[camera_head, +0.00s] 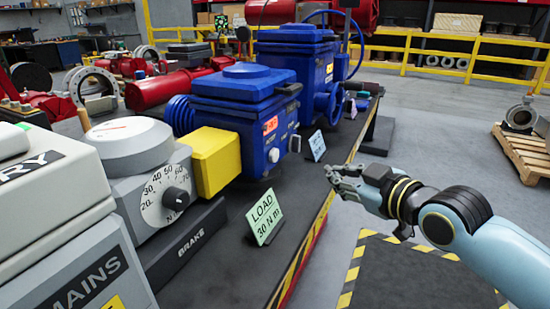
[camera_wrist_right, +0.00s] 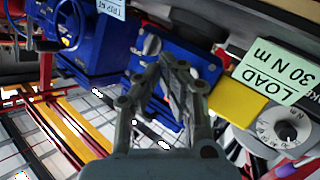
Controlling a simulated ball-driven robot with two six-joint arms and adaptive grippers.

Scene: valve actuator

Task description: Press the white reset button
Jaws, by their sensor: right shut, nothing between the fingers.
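The nearer blue valve actuator (camera_head: 235,110) stands on the dark bench, with an orange tag on its front face. A small white round part (camera_head: 273,155) sits low on that face and looks like the white button; its label cannot be read. My right gripper (camera_head: 332,177) is shut and empty, over the bench's front edge, to the right of the actuator and apart from it. In the right wrist view, which is turned over, the shut fingers (camera_wrist_right: 174,62) point at the blue actuator (camera_wrist_right: 195,58) and cover part of its face. My left gripper is not in view.
A green LOAD 30 N m card (camera_head: 264,217) stands on the bench (camera_head: 225,265) before the yellow block (camera_head: 215,160). The grey brake with its dial (camera_head: 165,205) is at left. A second blue actuator (camera_head: 295,65) and a white card (camera_head: 317,145) are farther back.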

